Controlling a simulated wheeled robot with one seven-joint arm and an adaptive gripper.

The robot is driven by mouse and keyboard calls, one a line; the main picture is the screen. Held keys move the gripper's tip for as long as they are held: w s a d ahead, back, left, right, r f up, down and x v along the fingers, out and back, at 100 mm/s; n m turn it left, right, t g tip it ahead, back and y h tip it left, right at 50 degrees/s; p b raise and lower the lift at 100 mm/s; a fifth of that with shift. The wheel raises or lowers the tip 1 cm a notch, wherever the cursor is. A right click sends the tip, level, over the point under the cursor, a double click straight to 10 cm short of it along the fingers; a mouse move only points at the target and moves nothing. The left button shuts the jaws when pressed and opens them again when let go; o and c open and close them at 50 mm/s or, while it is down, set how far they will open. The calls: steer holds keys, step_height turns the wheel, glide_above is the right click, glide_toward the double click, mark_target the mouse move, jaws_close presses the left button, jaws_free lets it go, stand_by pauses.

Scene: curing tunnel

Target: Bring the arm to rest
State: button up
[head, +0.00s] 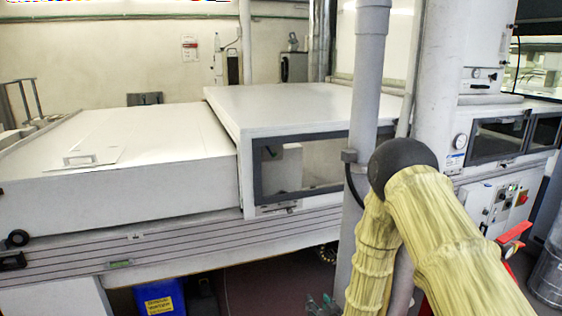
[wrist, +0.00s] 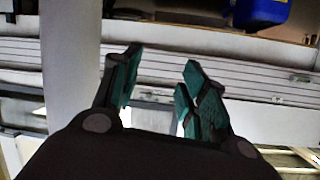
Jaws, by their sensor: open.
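My arm, in a yellow sleeve with a dark rounded elbow, stands at the right of the head view, bent so that its forearm hangs downward. My gripper (head: 325,304) shows only in part at the bottom edge of that view. In the wrist view my gripper (wrist: 160,72) has its two teal-padded fingers apart, with nothing between them. The pale side of the machine lies behind the fingers.
A long white tunnel machine (head: 130,145) with a windowed hood (head: 290,105) fills the left and middle. A grey vertical pipe (head: 367,75) stands close to my arm. A blue container (head: 160,298) sits below the machine. A control panel (head: 495,205) is at right.

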steer(key=s+d+f+g+h, duration=0.1)
steer(key=s+d+f+g, duration=0.1)
steer(key=s+f, duration=0.45)
steer(key=s+d+f+g+h, duration=0.1)
steer(key=s+d+f+g, duration=0.15)
steer(key=s, duration=0.75)
steer(key=s+d+f+g, duration=0.2)
steer(key=s+f+g, duration=0.1)
steer(key=s+f, duration=0.4)
steer(key=s+d+g, duration=0.2)
steer(key=s+g, duration=0.1)
steer(key=s, duration=0.9)
steer(key=s+d+m+g+h, duration=0.1)
steer(key=s+d+g, duration=0.1)
steer(key=s, duration=1)
steer(key=shift+s+g+h, duration=0.15)
steer(key=shift+g+h, duration=0.15)
steer(key=shift+g, duration=0.15)
stand_by(2.0)
